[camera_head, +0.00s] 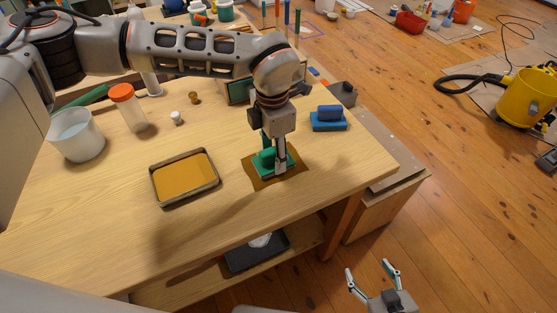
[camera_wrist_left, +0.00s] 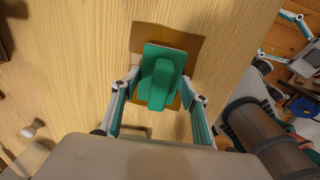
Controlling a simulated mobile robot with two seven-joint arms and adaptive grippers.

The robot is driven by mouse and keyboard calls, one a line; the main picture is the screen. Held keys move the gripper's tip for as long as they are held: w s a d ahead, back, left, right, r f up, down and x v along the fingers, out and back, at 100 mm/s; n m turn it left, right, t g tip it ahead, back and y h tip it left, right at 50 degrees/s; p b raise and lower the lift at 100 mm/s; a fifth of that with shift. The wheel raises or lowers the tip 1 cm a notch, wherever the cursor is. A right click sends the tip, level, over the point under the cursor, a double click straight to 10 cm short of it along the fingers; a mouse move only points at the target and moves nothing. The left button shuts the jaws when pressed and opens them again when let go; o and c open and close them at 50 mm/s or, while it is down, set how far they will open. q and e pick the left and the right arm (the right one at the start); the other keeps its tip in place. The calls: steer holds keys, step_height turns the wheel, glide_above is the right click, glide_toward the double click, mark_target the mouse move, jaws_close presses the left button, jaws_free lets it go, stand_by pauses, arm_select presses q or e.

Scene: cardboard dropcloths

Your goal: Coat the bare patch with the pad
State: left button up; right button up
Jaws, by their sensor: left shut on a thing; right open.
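My left gripper (camera_head: 275,163) is shut on the green pad (camera_head: 266,160) by its raised grip. The pad is on or just above the brown patch (camera_head: 292,172) on the wooden table. In the left wrist view the pad (camera_wrist_left: 161,76) lies between my left fingers (camera_wrist_left: 157,100) and covers much of the patch (camera_wrist_left: 186,41), whose top and right parts show around it. A dark tray (camera_head: 216,184) of ochre coating (camera_head: 184,177) stands left of the patch. My right gripper (camera_head: 372,271) is open and empty, beyond the table's front edge.
A blue pad (camera_head: 328,119) sits right of the patch. A white bucket (camera_head: 77,136), an orange-lidded jar (camera_head: 129,108) and a small white knob-like object (camera_head: 176,118) stand to the left. The lower shelf holds a dark tray (camera_head: 257,252). Bare tabletop surrounds the ochre tray.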

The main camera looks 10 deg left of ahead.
arm_select(q)
steer(key=w+a, duration=0.2)
steer(key=w, duration=0.1)
steer(key=w+a, duration=0.1)
steer(key=shift+w+a+f+b, duration=0.1)
steer(key=shift+w+f+b, duration=0.05)
steer(key=shift+w+b, duration=0.25)
steer(key=shift+a+p, duration=0.1)
steer(key=shift+p, duration=0.2)
steer(key=s, duration=0.1)
steer(key=s+d+p, duration=0.2)
steer(key=shift+s+d+r, duration=0.25)
steer(key=shift+s, duration=0.1)
steer(key=shift+s+d+f+p, duration=0.1)
steer(key=shift+s+d+p, duration=0.2)
steer(key=shift+s+d, duration=0.5)
steer(key=s+d, duration=0.1)
steer(key=s, duration=0.1)
steer(key=s+d, duration=0.1)
steer(key=shift+s+d+f+p, duration=0.1)
steer(key=shift+s+p, duration=0.25)
steer(key=shift+p, duration=0.05)
steer(key=shift+s+d+f, duration=0.1)
steer(key=shift+s+d, duration=0.1)
steer(key=shift+s, duration=0.2)
